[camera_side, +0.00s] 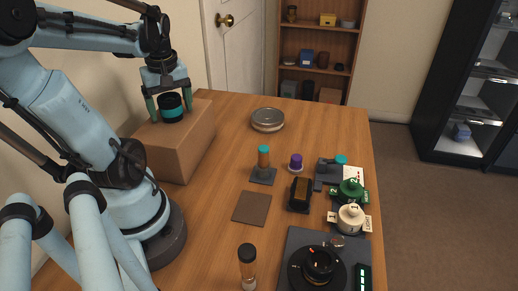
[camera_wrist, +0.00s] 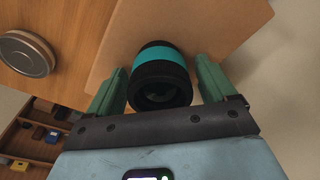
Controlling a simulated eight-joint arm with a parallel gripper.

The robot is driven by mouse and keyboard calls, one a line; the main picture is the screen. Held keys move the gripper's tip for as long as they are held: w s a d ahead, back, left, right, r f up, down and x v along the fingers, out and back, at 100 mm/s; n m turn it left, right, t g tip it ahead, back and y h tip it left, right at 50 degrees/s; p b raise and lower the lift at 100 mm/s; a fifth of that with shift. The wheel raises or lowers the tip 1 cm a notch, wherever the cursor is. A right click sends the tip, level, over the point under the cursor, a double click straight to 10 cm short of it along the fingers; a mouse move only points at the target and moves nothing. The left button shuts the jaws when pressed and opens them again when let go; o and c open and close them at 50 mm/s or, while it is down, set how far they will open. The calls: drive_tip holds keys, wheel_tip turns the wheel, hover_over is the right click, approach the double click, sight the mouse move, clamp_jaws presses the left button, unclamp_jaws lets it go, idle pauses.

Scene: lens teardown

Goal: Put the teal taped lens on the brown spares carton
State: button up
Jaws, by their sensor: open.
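The lens (camera_side: 171,107) is a short black cylinder with a teal tape band. It stands upright on top of the brown carton (camera_side: 180,150), at the back left of the table. My gripper (camera_side: 169,111) is above the carton with its green fingers on either side of the lens. In the wrist view, the lens (camera_wrist: 159,76) sits between the spread fingers (camera_wrist: 160,88), with visible gaps at both sides. The carton's top (camera_wrist: 195,22) shows behind it. The gripper is open.
A round silver tin (camera_side: 267,120) stands right of the carton. Farther right and forward are a teal-capped post (camera_side: 263,163), a purple-topped item (camera_side: 296,162), a black block (camera_side: 300,194), green (camera_side: 350,192) and cream (camera_side: 350,218) labelled pieces. A brown mat (camera_side: 252,207) lies bare.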

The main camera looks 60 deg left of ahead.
sight(172, 99)
drive_tip(key=r, duration=0.4)
drive_tip(key=d+r, duration=0.1)
drive_tip(key=r, duration=0.7)
drive_tip(key=shift+d, duration=0.2)
drive_tip(key=shift+w+d, duration=0.15)
drive_tip(key=shift+w, duration=0.05)
drive_tip(key=w+d+f+m+t, duration=0.2)
drive_tip(key=w+d+f+m, duration=0.1)
drive_tip(key=d+m, duration=0.3)
drive_tip(key=w+d+f+m+t+h, duration=0.1)
drive_tip(key=w+d+f+m+t, duration=0.1)
drive_tip(key=w+d+f+m, duration=0.2)
drive_tip(key=w+d+f+m+t, duration=0.3)
drive_tip(key=w+d+m, duration=0.4)
drive_tip(key=d, duration=0.4)
drive_tip(key=shift+f+m, duration=0.35)
drive_tip(key=shift+m, duration=0.25)
